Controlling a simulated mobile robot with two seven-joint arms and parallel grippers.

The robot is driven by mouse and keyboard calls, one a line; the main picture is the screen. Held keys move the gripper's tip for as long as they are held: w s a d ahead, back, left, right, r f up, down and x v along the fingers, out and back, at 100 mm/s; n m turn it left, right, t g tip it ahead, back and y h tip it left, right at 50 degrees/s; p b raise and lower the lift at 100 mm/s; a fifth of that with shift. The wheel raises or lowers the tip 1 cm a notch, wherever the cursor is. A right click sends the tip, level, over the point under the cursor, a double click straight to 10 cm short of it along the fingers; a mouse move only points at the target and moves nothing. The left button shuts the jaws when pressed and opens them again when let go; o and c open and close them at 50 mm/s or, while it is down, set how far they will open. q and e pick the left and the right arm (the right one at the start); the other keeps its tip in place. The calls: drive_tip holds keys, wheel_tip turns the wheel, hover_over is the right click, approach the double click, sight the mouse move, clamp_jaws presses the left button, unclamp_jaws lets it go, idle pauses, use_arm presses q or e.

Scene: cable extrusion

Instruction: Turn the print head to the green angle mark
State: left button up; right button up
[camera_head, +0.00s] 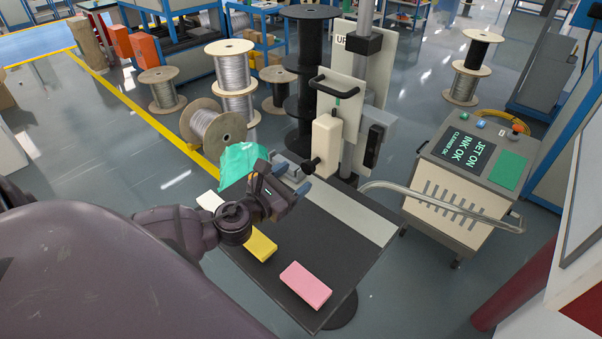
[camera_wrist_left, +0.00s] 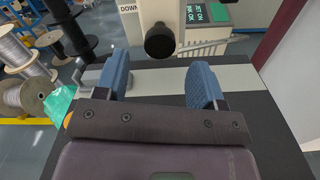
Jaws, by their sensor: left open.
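The print head (camera_head: 327,142) is a cream box on the mount beside the post. A black round knob (camera_head: 310,165) sticks out low on its near side. In the left wrist view the knob (camera_wrist_left: 159,40) shows dark, above and beyond the gap between my fingers. A small green mark (camera_head: 338,101) shows on the cream plate (camera_head: 342,90) above the head. My left gripper (camera_head: 289,182) is open and empty, over the table just short of the knob and not touching it. My right gripper is not in view.
A bent metal rail (camera_head: 440,200) runs to the right, before the printer cabinet (camera_head: 465,175). Cable spools (camera_head: 215,130) stand behind.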

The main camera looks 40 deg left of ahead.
use_arm(q)
drive_tip(key=s, duration=0.7)
drive_tip(key=shift+a+b, duration=0.25)
drive_tip(key=shift+b, duration=0.2)
